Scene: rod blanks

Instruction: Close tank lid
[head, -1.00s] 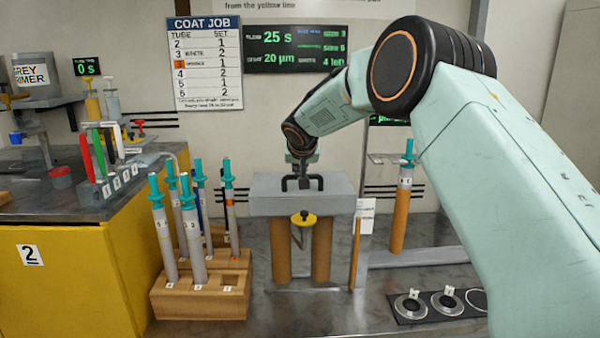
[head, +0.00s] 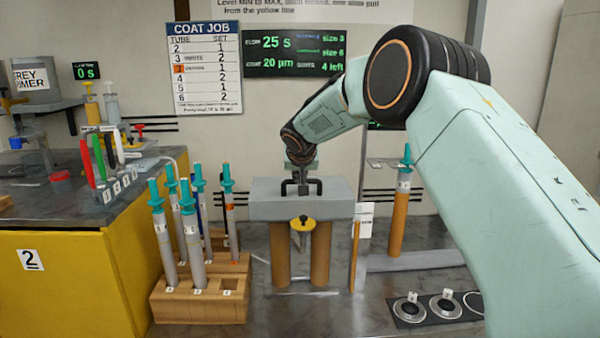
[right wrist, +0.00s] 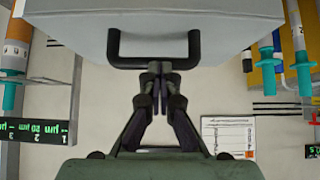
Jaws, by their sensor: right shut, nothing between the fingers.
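The tank lid looks to be the grey block (head: 300,209) in the middle of the head view, lying level above two brown cylinders (head: 320,254). A black handle (head: 315,187) stands on its top. My right gripper (head: 301,181) is at this handle from above. In the right wrist view its fingers (right wrist: 158,68) are shut together, with the tips at the handle's bar (right wrist: 125,60) and nothing between them. I cannot tell whether they touch the bar. The grey block (right wrist: 70,25) fills the top of that view. My left gripper is not in view.
A wooden rack (head: 200,303) with teal-topped tubes stands left of the tank. A yellow cabinet (head: 80,285) is further left. A brown tube with a teal top (head: 400,215) stands right, beyond a thin brown rod (head: 354,255). Round black pads (head: 411,309) lie at front right.

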